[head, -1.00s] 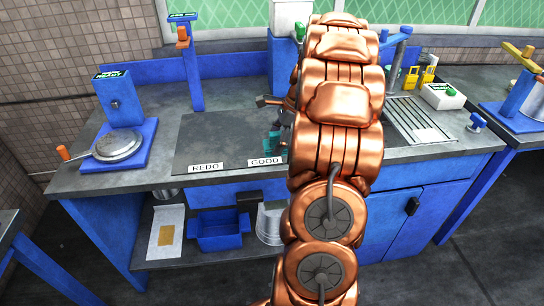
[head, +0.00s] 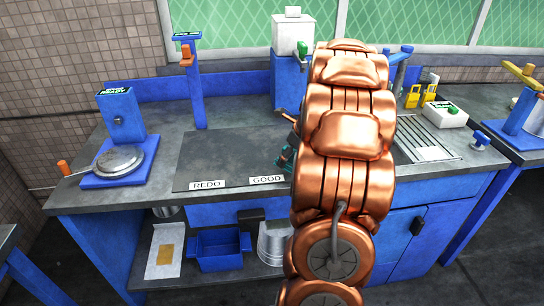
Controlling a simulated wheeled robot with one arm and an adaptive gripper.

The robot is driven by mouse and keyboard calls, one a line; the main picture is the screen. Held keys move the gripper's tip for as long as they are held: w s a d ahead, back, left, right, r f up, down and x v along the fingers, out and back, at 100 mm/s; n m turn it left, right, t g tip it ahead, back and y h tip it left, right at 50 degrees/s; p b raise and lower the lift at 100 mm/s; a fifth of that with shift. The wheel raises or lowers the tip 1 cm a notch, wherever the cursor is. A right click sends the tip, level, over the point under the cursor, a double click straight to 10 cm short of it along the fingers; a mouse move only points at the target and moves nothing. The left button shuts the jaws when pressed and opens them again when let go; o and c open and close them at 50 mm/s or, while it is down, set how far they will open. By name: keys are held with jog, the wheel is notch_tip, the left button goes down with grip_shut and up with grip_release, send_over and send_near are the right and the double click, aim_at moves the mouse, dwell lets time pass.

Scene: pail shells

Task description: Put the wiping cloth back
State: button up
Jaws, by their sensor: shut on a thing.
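My copper arm reaches over the counter and hides most of my gripper (head: 289,150). Its visible part is at the arm's left edge, beside the GOOD label. A small teal piece (head: 286,159) shows there, low over the dark mat. It looks like the wiping cloth held in the shut jaws, but most of it is hidden and the grip itself cannot be seen clearly.
The dark mat (head: 225,155) with REDO and GOOD labels is otherwise clear. A round metal plate (head: 120,160) sits on a blue stand at left. On the lower shelf are a white tray with a tan square (head: 166,247), a blue bin (head: 219,251) and a metal pail (head: 271,243).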

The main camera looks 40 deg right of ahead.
jog(key=p, duration=0.1)
send_near(269, 164)
jog(key=shift+w+a+f, duration=0.15)
jog(key=shift+w+f, duration=0.95)
jog(key=shift+w, duration=0.2)
jog(key=shift+f+p, duration=0.5)
jog(key=shift+f, duration=1.25)
jog(key=o, duration=1.1)
jog(key=shift+f, duration=0.1)
